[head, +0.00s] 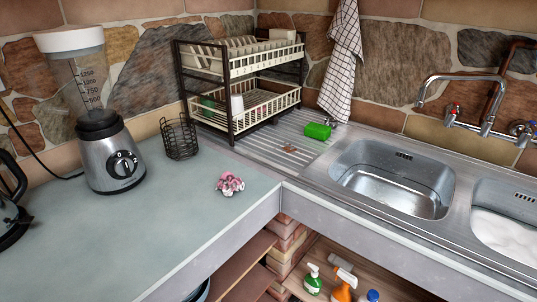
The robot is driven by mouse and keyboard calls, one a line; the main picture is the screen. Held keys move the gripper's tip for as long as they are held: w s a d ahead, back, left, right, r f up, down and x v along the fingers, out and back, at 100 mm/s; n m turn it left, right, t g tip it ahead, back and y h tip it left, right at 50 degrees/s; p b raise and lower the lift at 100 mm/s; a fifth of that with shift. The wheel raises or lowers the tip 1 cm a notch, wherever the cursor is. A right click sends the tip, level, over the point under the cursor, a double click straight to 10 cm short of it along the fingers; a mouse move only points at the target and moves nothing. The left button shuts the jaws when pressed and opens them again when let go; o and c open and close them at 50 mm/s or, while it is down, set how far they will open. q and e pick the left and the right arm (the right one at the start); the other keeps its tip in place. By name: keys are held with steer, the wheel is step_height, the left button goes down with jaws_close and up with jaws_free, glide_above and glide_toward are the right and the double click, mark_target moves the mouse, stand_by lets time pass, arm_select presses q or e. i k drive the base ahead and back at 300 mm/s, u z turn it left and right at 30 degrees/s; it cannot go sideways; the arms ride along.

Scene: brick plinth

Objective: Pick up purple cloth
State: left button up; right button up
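A small crumpled pink-mauve item (229,184) lies on the grey-green counter (185,235), near its right edge by the corner with the sink unit. It is the closest match to a purple cloth, but it is too small to tell whether it is cloth. A white checked towel (343,62) hangs on the wall behind the drainboard; it is not purple. Neither of my grippers is in view.
A blender (116,158), a black wire basket (180,139) and a two-tier dish rack (240,88) stand behind the item. A green sponge (318,131) lies on the drainboard beside the sink (395,180). Bottles (343,286) stand on a shelf below. The counter in front is clear.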

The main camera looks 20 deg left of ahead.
mark_target(227, 182)
steer(key=i, duration=0.5)
steer(key=u, duration=1.6)
